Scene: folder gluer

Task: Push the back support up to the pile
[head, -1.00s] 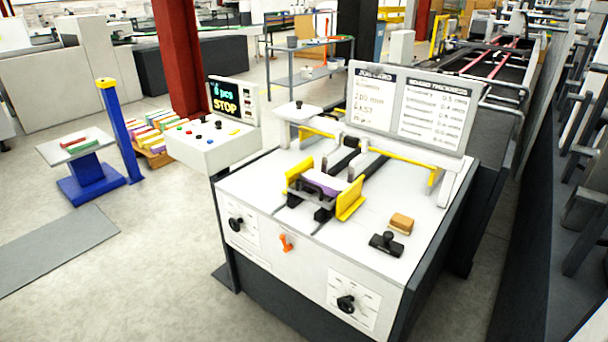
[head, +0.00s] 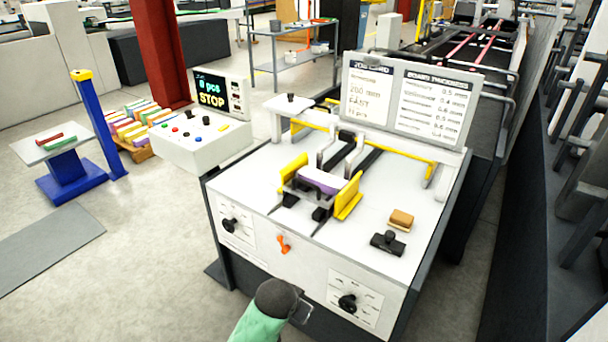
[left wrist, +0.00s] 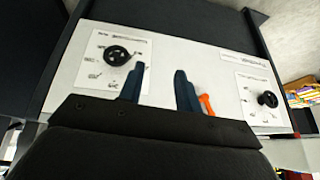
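The pile (head: 322,181) is a low stack with a pale top and purple side, between two yellow side guides (head: 348,197) on the white machine top. Small black blocks (head: 320,214) sit at its near side, on dark slots. A black block with a knob (head: 388,242) lies apart to the right. I cannot tell for certain which black part is the back support. My left gripper (head: 302,312) is low in front of the machine, below the table top and away from the pile. In the left wrist view its two fingers (left wrist: 161,78) are apart and empty. My right gripper is out of view.
The front panel has two black dials (head: 348,303) (head: 230,225) and an orange lever (head: 283,244). A tan block (head: 401,219) lies near the right edge. A control box (head: 200,140) stands at the left, a sign board (head: 410,105) behind. The near table top is clear.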

